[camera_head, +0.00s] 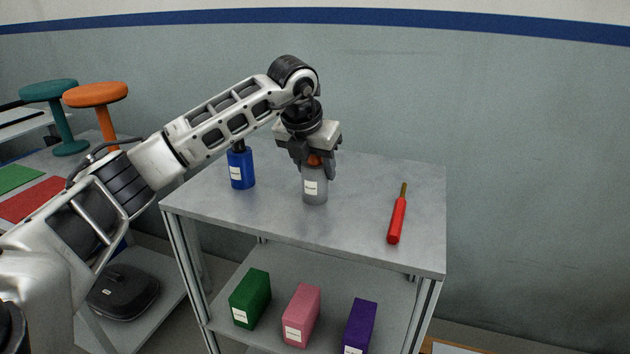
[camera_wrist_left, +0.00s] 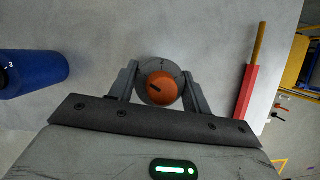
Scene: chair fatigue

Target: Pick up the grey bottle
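The grey bottle (camera_head: 315,190) stands upright on the grey table, with an orange cap and a white label. In the left wrist view its orange cap (camera_wrist_left: 161,88) is seen from above, between the two fingers. My left gripper (camera_head: 316,172) points down over the bottle, with its fingers on either side of the cap and upper part. The left gripper (camera_wrist_left: 161,82) shows no clear gap at its fingertips; whether they press on the bottle cannot be told. My right gripper is not in view.
A blue bottle (camera_head: 241,168) stands left of the grey one; a red tool (camera_head: 397,219) lies to the right. The grey table (camera_head: 350,225) has bare room between them. Green (camera_head: 250,298), pink (camera_head: 301,316) and purple (camera_head: 359,327) boxes stand on the shelf below.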

